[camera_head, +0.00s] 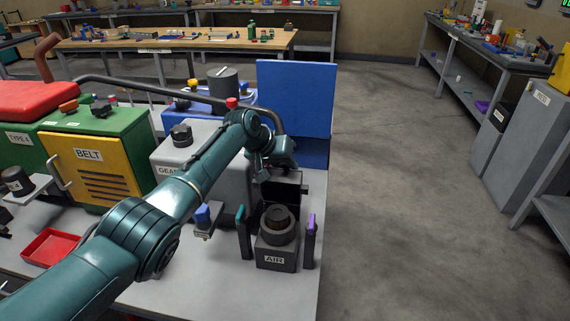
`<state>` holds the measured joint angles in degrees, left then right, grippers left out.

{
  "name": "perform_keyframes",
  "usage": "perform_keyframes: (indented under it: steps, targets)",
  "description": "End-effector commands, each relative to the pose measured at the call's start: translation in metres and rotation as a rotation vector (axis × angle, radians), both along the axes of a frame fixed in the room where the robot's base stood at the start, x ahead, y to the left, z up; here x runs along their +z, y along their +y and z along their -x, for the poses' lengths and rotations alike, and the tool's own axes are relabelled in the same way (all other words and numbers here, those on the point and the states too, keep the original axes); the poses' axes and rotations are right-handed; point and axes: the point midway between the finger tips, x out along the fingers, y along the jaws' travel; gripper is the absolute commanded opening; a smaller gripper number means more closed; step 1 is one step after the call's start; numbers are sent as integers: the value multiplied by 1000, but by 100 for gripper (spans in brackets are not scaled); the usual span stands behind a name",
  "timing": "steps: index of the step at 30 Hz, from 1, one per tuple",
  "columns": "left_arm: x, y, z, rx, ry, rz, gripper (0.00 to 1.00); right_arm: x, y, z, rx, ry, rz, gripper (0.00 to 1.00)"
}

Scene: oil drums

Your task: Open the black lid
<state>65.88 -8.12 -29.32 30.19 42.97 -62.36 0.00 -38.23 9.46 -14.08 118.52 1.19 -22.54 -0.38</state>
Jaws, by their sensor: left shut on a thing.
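The small dark box marked AIR (276,259) stands near the front right of the grey table, with a round black lid (279,226) on its top. My left gripper (281,205) is directly above and behind the lid, pointing down, and is shut on it. Its dark fingers blend with the lid, so the exact contact is hard to see. A teal upright handle (243,232) is left of the box and a purple one (309,241) is right of it. My right gripper is not in view.
A grey machine marked GEAR (168,163), a green-and-yellow one marked BELT (98,166) and a blue panel (297,98) stand behind. A blue-knobbed part (203,218) is left of the AIR box. A red tray (50,248) lies at left. Open floor (400,200) is to the right.

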Motion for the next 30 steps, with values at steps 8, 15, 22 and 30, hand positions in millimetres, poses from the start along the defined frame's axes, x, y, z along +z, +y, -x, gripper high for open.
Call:
perform_keyframes:
  steps: [8,15,22,30]
  targets:
    - [-4,2,1,1,6,-5,34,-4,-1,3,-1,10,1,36]
    - [-3,1,1,0,4,-3,45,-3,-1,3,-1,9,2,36]
    - [1,2,1,0,4,-2,45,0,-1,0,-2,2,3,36]
    - [22,14,11,1,1,-2,45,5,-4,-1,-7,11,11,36]
